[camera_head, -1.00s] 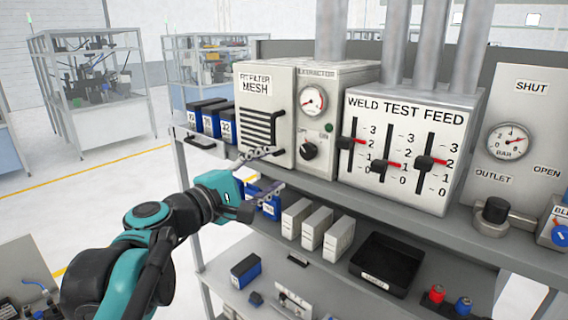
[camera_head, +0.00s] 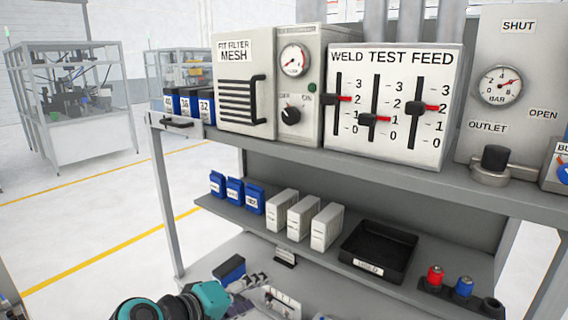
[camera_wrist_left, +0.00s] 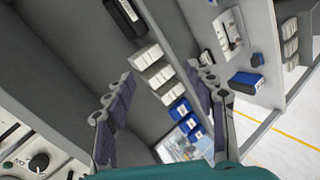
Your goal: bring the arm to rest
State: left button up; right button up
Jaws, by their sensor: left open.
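My left gripper (camera_head: 254,290) is low in the head view, in front of the rack's lower part, with its teal body at the bottom edge. In the left wrist view the two dark fingers of this gripper (camera_wrist_left: 160,76) stand apart, with nothing held between them. White boxes (camera_wrist_left: 153,68) and blue boxes (camera_wrist_left: 188,120) show beyond the gap between the fingers. Most of the left arm is cut off by the bottom of the head view. My right gripper is in neither view.
The upper shelf holds the mesh filter unit (camera_head: 232,108) and the weld test feed panel (camera_head: 400,65). The middle shelf holds blue boxes (camera_head: 234,190), white boxes (camera_head: 299,218) and a black tray (camera_head: 398,237). Open floor (camera_head: 90,205) lies left of the rack.

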pick_arm(q)
jog(key=s+a+f+m+g+y+b, duration=0.1)
jog(key=f+b, duration=0.4)
jog(key=f, duration=0.7)
jog(key=s+a+f+m+g+y+b, duration=0.1)
jog(key=s+a+f+m+y+b, duration=0.2)
jog(key=f, duration=0.9)
jog(key=s+a+f+m+g+y+b, duration=0.1)
jog(key=s+a+f+m+y+b, duration=0.2)
jog(key=f, duration=1)
jog(key=s+a+b, duration=0.3)
jog(key=a+b, duration=0.1)
jog(key=shift+s+y, duration=0.3)
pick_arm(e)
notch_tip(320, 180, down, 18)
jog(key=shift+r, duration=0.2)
